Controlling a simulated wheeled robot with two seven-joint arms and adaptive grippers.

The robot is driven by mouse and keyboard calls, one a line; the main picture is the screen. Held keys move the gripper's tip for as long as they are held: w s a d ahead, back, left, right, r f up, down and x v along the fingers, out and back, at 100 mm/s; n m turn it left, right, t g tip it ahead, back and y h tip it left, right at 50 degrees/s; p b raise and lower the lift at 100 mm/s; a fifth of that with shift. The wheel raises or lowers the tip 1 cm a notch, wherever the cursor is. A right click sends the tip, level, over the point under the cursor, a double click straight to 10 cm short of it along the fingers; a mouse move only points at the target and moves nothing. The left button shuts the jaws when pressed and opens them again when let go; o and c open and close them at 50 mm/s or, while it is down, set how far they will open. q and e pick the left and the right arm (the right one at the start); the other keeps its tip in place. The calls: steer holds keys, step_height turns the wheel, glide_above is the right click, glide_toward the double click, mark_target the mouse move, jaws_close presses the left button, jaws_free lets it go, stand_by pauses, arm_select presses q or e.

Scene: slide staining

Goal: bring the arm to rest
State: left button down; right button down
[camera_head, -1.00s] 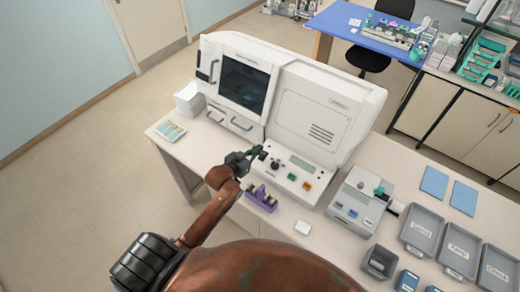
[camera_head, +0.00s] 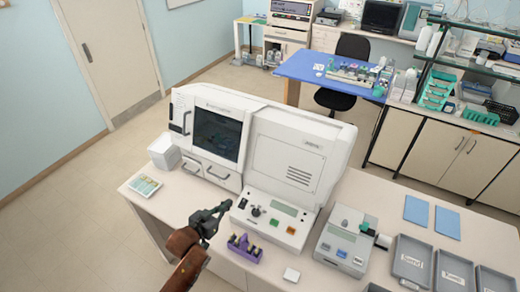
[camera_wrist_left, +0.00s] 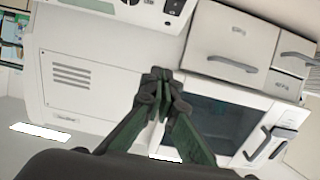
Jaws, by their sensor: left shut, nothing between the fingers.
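My left gripper (camera_head: 226,207) is shut and empty in the head view. It is in front of the white staining machine's control panel, above the near edge of the bench. In the left wrist view my left gripper (camera_wrist_left: 160,78) shows its dark fingers together, with the white machine (camera_wrist_left: 85,75) beyond them. My left arm comes in from the bottom of the head view. My right gripper is in neither current view.
The white machine (camera_head: 300,150) stands on the bench (camera_head: 330,277). A purple rack (camera_head: 245,247) sits just below the gripper. A small grey device (camera_head: 340,243) and grey trays (camera_head: 411,261) stand to the right. Floor (camera_head: 60,230) is clear at left.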

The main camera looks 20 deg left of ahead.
arm_select(q)
steer(key=s+d+f+g+y, duration=0.1)
steer(key=s+f+g, duration=0.3)
steer(key=s, duration=0.5)
steer(key=s+f+n+g+y, duration=0.1)
steer(key=s+f+g, duration=0.2)
steer(key=s+f, duration=0.5)
steer(key=s+d+f+g+y, duration=0.1)
steer(key=s+f+g, duration=0.2)
steer(key=s, duration=0.8)
step_height(320, 180, down, 37)
steer(key=g+b, duration=0.1)
steer(key=b, duration=0.8)
steer(key=s+f+g+b, duration=0.1)
steer(key=s+f+b, duration=0.3)
steer(key=s+f, duration=0.6)
steer(key=s+f+m+h+b, duration=0.1)
steer(key=s+f+b, duration=0.4)
steer(key=s+f, duration=0.6)
step_height(320, 180, down, 7)
steer(key=shift+d+g, duration=0.4)
